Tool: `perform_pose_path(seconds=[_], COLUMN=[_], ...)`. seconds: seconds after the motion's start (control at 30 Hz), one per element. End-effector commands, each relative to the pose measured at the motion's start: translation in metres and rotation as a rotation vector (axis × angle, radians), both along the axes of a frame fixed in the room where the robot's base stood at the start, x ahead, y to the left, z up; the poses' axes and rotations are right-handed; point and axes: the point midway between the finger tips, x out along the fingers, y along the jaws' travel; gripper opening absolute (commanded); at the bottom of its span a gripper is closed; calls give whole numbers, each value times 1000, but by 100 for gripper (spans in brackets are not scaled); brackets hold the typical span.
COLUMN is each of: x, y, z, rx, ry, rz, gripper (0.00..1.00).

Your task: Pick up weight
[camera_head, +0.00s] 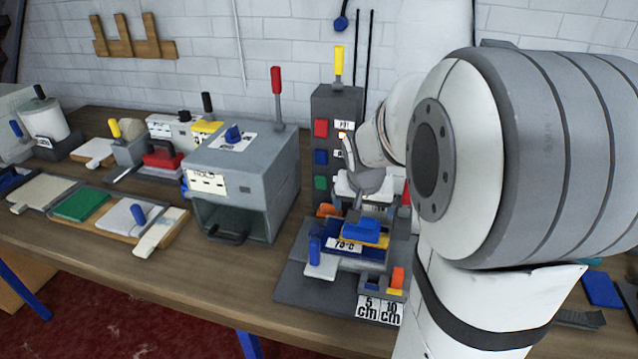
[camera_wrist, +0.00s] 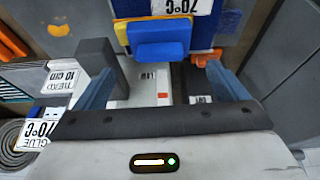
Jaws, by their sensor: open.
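No object is labelled as a weight, so I cannot tell for certain which it is. A blue block (camera_head: 362,229) on a yellow piece sits on the press-like fixture (camera_head: 291,285) in the head view. In the wrist view this blue block (camera_wrist: 158,36) lies just beyond my gripper (camera_wrist: 160,78). The gripper's fingers are apart, with nothing held between them. A dark grey upright piece (camera_wrist: 97,58) stands by the left finger. In the head view my arm partly hides the gripper and the fixture's right side.
A grey box machine (camera_head: 238,150) stands left of the fixture. A grey panel (camera_head: 337,105) with coloured buttons rises behind it. Small blue and orange pieces sit by the 5 cm and 10 cm labels (camera_head: 380,310). A grey coil (camera_wrist: 18,150) lies at the wrist view's lower left.

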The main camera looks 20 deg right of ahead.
Motion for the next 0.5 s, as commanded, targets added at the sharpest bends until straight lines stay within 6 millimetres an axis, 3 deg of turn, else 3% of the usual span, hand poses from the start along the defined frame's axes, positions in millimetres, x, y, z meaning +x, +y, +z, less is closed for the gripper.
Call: perform_pose_path(seconds=[0.5], x=[19], y=[-12], z=[-52], rx=[0], ry=[-1], rz=[-21], gripper=[93])
